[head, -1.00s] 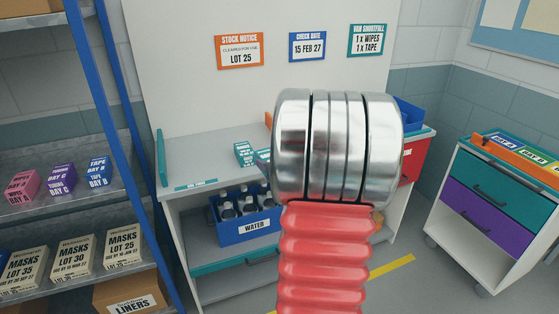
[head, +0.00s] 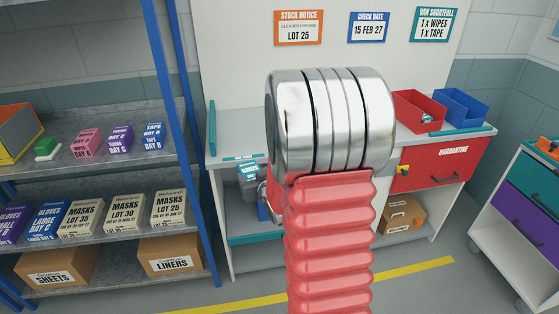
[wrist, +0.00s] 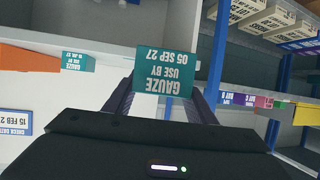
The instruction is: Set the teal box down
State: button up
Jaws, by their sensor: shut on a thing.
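The teal gauze box (wrist: 165,72), with a use-by date of 05 SEP 27, is held between the two dark fingers of my gripper (wrist: 162,92) in the wrist view. In the head view my arm hides most of the gripper; a teal-and-grey box (head: 249,172) shows just left of it, in front of the bench's front edge, and appears to be the held one. The bench top (head: 240,128) is partly hidden behind my arm.
A teal "use first" strip (head: 243,157) marks the bench's front edge. Red (head: 419,110) and blue (head: 463,108) bins stand on the bench's right. The blue-posted shelf rack (head: 187,200) with boxes is at left; a drawer cart (head: 520,190) is at right.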

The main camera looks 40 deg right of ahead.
jog(key=a+f+n+y, duration=0.2)
jog(key=a+f, duration=0.3)
jog(key=a, duration=0.9)
jog(key=a+f+n+t+y, duration=0.1)
jog(key=a+f, duration=0.3)
jog(key=a, duration=1)
jog(key=shift+a+f+n+y, duration=0.2)
jog(key=shift+f+n+y, duration=0.2)
jog(key=shift+y, duration=0.3)
jog(key=shift+s, duration=0.15)
